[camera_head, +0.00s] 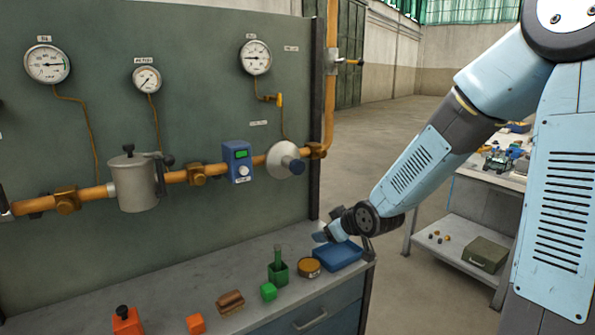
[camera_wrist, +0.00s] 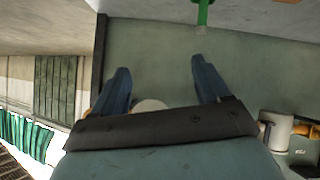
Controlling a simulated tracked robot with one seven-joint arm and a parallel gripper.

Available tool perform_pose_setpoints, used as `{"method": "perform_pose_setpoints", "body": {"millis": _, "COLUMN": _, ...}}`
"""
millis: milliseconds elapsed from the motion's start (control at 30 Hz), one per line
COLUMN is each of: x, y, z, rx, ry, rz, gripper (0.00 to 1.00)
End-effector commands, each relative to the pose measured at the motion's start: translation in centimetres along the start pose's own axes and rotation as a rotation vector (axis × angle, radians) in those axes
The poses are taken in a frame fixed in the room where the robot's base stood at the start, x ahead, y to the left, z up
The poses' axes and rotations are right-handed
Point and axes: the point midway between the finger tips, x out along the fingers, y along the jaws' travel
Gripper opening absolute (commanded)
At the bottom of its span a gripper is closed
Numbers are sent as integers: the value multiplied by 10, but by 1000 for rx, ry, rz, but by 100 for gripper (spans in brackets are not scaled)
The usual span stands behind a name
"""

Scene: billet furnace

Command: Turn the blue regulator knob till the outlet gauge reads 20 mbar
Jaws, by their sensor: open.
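My gripper (camera_head: 323,235) is low and to the right of the knob, above the bench's right end, apart from the knob. In the wrist view my gripper (camera_wrist: 162,78) shows two blue fingers spread with nothing between them. A pale rounded part (camera_wrist: 148,105) shows just behind the gripper's palm edge; the knob cannot be made out there.
A blue meter (camera_head: 237,161) and a grey filter canister (camera_head: 134,182) are on the pipe. Two more gauges hang left. Floor is clear right of the panel.

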Motion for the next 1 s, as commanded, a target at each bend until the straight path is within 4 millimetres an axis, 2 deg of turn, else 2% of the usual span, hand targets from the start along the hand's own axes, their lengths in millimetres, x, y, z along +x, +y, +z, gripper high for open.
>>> {"method": "perform_pose_setpoints", "body": {"millis": 100, "x": 6, "y": 4, "z": -19, "rx": 22, "ry": 136, "rz": -13, "gripper": 76}}
{"method": "perform_pose_setpoints", "body": {"millis": 200, "x": 4, "y": 10, "z": -39, "rx": 43, "ry": 259, "rz": -9, "gripper": 76}}
{"method": "perform_pose_setpoints", "body": {"millis": 400, "x": -16, "y": 31, "z": -79, "rx": 85, "ry": 484, "rz": 30, "gripper": 76}}
{"method": "perform_pose_setpoints", "body": {"millis": 500, "x": -27, "y": 40, "z": -93, "rx": 101, "ry": 561, "rz": 52, "gripper": 76}}
{"method": "perform_pose_setpoints", "body": {"millis": 733, "x": -38, "y": 50, "z": -106, "rx": 114, "ry": 634, "rz": 75, "gripper": 76}}
{"method": "perform_pose_setpoints", "body": {"millis": 1000, "x": -19, "y": 51, "z": -120, "rx": 114, "ry": 635, "rz": 72, "gripper": 76}}
